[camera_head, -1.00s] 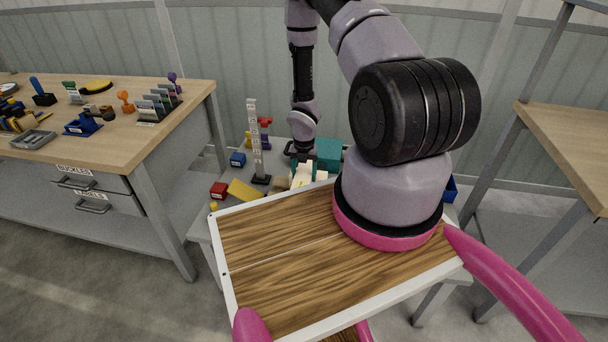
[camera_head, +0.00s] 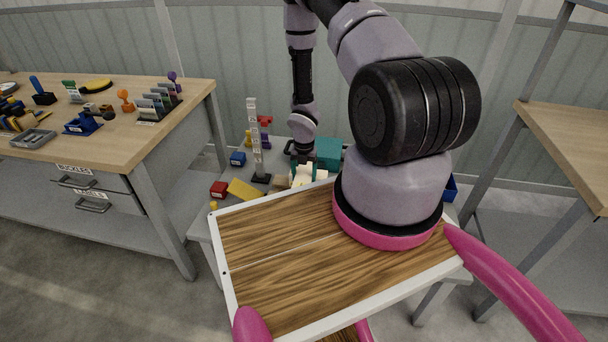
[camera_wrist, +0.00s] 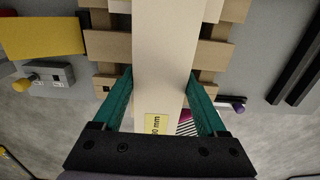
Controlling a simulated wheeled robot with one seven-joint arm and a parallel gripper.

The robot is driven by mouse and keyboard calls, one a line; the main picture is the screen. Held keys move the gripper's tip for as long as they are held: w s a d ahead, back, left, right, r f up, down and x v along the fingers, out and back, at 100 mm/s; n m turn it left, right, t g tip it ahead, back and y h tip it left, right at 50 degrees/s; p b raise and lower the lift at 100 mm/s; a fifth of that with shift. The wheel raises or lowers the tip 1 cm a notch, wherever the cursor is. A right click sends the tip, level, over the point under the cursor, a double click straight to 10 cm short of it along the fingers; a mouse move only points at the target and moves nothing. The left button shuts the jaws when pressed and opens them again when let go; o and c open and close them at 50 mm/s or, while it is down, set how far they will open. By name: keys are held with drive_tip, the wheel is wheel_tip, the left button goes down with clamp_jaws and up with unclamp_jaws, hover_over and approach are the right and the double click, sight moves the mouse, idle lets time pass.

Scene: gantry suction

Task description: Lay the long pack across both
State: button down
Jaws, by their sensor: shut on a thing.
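The long pack (camera_wrist: 165,55) is a cream bar with a yellow label, seen end-on from above in the wrist view. My gripper (camera_wrist: 160,82) has its two teal fingers shut on the pack's sides. Tan slatted wooden pieces (camera_wrist: 112,45) lie under the pack and show on both sides of it. I cannot tell whether the pack touches them. In the head view my gripper (camera_head: 302,160) is small and far off over the grey table, with the cream pack (camera_head: 308,174) just below it, partly hidden.
A yellow block (camera_head: 243,190), a red box (camera_head: 219,189), a blue box (camera_head: 238,159) and an upright marked post (camera_head: 255,140) stand left of my gripper. A teal box (camera_head: 329,153) stands close on its right. A grey block with a yellow knob (camera_wrist: 45,76) shows in the wrist view.

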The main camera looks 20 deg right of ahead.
drive_tip(key=shift+f, duration=0.55)
unclamp_jaws()
drive_tip(key=shift+r, duration=0.15)
wheel_tip(320, 180, up, 11)
drive_tip(key=shift+f, duration=0.2)
drive_tip(key=w+d+r+m+t+h, duration=0.15)
drive_tip(key=r+m, duration=0.25)
drive_tip(key=r, duration=0.4)
drive_tip(key=w+r+m, duration=0.2)
drive_tip(key=r+m, duration=0.1)
drive_tip(key=r, duration=0.5)
wheel_tip(320, 180, up, 16)
drive_tip(key=r+m+t, duration=0.1)
drive_tip(key=m+t, duration=0.1)
drive_tip(key=m, duration=0.7)
hover_over(304, 174)
drive_tip(key=s+a+r+m+t+y, duration=0.1)
drive_tip(key=s+a+r+m, duration=0.3)
drive_tip(key=s+r+m, duration=0.4)
drive_tip(key=s+a+r+m+t+y, duration=0.2)
drive_tip(key=s+a+r+m, duration=0.2)
drive_tip(key=s+r+m, duration=0.5)
drive_tip(key=s+r, duration=0.3)
drive_tip(key=shift+t, duration=0.35)
